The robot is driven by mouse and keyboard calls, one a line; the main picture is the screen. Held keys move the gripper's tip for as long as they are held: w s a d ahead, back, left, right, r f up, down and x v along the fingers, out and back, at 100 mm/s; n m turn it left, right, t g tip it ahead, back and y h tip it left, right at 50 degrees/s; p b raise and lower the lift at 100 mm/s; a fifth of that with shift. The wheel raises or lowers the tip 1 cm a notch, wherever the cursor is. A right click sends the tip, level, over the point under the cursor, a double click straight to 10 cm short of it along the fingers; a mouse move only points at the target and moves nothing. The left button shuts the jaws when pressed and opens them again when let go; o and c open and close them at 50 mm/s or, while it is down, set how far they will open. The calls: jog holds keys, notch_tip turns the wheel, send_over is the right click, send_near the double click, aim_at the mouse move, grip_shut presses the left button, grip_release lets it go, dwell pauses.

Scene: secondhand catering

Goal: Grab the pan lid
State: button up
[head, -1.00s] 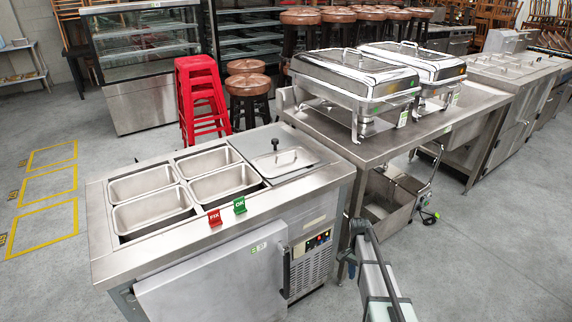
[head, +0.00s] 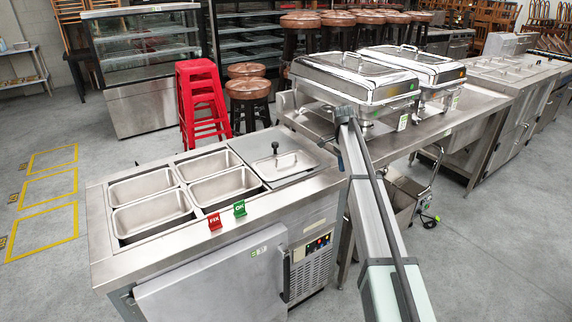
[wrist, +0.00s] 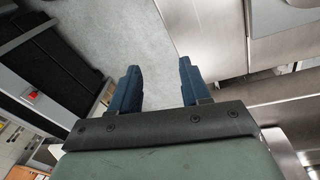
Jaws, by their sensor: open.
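Grey floor shows beyond the fingers, and I cannot make out the lid in that view. In the head view my arm rises right of the counter, clear of the lid in the picture; the fingers cannot be made out there.
Several open steel pans (head: 141,186) sit left of the lid. A red FIX tag (head: 214,221) and a green OK tag (head: 239,208) stand on the counter's front rim. Two chafing dishes (head: 352,78) stand on the steel table (head: 405,144) behind my arm. Red stools (head: 201,92) are behind the counter.

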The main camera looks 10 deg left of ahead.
jog(key=w+a+r+n, duration=0.1)
jog(key=w+a+r, duration=0.25)
jog(key=a, duration=0.35)
jog(key=w+a+r, duration=0.2)
jog(key=a+r, duration=0.3)
jog(key=a, duration=0.2)
jog(key=n+y, duration=0.2)
send_near(286, 156)
jog(key=shift+t, duration=0.4)
jog(key=f, duration=0.8)
jog(key=shift+s+a+f, duration=0.15)
jog(key=shift+s+f, duration=0.1)
jog(key=shift+f, duration=0.05)
grip_shut()
